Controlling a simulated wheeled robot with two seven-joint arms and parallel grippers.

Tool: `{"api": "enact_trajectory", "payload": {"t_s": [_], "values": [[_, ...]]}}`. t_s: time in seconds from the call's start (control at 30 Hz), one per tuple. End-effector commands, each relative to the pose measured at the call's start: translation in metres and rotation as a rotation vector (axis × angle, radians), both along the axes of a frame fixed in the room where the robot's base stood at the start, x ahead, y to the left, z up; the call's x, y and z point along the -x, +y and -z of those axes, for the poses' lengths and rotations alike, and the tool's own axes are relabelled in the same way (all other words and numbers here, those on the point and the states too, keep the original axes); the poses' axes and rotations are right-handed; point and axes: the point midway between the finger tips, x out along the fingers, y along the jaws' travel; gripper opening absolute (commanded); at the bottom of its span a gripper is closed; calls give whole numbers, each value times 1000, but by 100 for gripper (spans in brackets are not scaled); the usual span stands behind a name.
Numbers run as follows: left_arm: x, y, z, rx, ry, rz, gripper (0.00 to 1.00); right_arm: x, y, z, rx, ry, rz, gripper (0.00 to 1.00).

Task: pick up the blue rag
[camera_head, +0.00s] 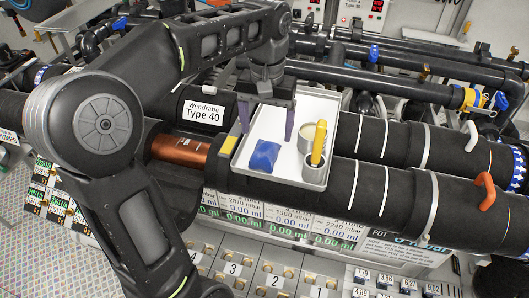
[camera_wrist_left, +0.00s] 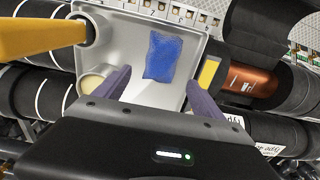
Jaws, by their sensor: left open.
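The blue rag (camera_head: 264,156) lies on the left part of a pale shallow tray (camera_head: 318,108), which rests on black pipes. The rag also shows in the left wrist view (camera_wrist_left: 163,56), lying flat and ahead of the fingertips. My left gripper (camera_head: 267,122) is open above the tray, with its two purple fingers apart and pointing down. In the left wrist view the fingers (camera_wrist_left: 155,88) stand on either side of the rag's near end, with nothing between them. I cannot tell their exact height above the tray. My right gripper is not in view.
A cup with a yellow-handled tool (camera_head: 319,142) and a round cream-coloured container (camera_head: 311,132) stand at the tray's right side. A yellow block (camera_head: 229,144) is at its left edge. Black pipes (camera_head: 400,195) run both ways, and a copper section (camera_head: 180,150) lies to the left.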

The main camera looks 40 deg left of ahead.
Motion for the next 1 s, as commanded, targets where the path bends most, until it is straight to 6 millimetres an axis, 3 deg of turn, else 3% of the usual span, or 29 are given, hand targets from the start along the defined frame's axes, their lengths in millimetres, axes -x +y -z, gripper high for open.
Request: {"api": "enact_trajectory", "payload": {"t_s": [0.23,0.4,1.0], "values": [[1,0,35,0,1,0,79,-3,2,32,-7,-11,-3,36],[2,0,47,0,3,0,79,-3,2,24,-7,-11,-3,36],[1,0,50,0,0,0,79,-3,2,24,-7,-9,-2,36]]}}
